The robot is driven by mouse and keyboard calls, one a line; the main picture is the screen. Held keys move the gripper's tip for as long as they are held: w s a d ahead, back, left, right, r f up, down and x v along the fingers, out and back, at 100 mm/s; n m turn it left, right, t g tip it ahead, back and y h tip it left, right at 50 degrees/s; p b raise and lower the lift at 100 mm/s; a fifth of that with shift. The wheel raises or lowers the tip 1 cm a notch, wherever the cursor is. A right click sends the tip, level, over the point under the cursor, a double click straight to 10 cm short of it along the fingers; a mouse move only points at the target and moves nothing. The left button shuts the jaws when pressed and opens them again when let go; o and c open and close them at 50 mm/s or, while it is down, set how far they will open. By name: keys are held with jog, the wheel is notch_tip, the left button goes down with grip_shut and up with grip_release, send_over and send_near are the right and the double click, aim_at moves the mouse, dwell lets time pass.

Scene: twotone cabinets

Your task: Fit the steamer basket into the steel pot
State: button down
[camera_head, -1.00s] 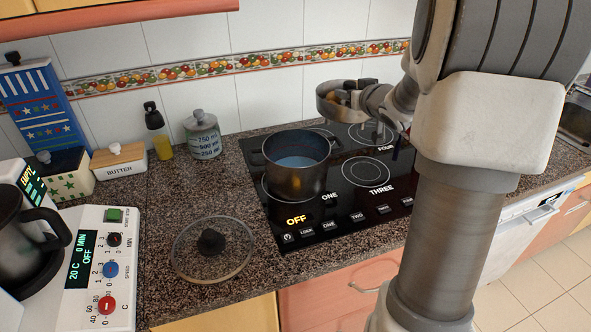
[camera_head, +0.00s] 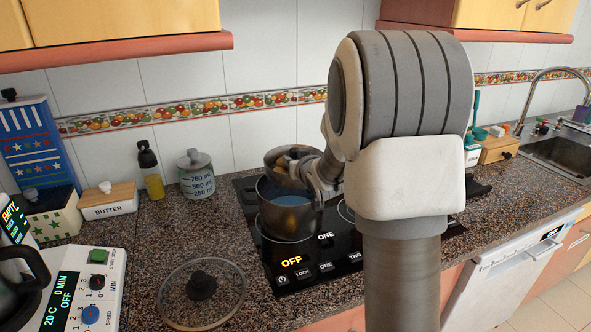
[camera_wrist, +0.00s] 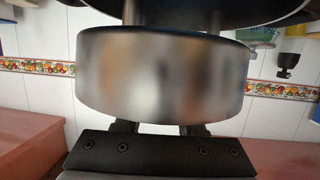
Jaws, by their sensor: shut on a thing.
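The steel pot (camera_head: 287,222) stands on the dark cooktop with bluish liquid inside. The steamer basket (camera_head: 283,157), a shallow round metal vessel, is over the pot's back part, and its front edge overlaps the pot opening in the head view. Brownish bits show at its top. My gripper (camera_head: 318,182) is shut on the basket's right side, its fingers partly hidden by the wrist. The wrist view looks upside down: the basket wall (camera_wrist: 165,75) fills the middle, and the pot's dark rim (camera_wrist: 225,22) shows at the top edge. I cannot tell whether they touch.
A glass lid (camera_head: 202,310) lies on the counter in front. A grey canister (camera_head: 196,178), an oil bottle (camera_head: 150,175) and a butter box (camera_head: 109,203) stand back left. A white appliance (camera_head: 80,285) is at the left. My arm covers the cooktop's right part.

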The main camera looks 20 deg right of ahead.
notch_tip(320, 180, down, 2)
jog(key=shift+f, duration=0.2)
jog(key=shift+f+b, duration=0.3)
jog(key=shift+b, duration=0.15)
jog(key=shift+f, duration=0.1)
jog(key=c, duration=0.5)
grip_release()
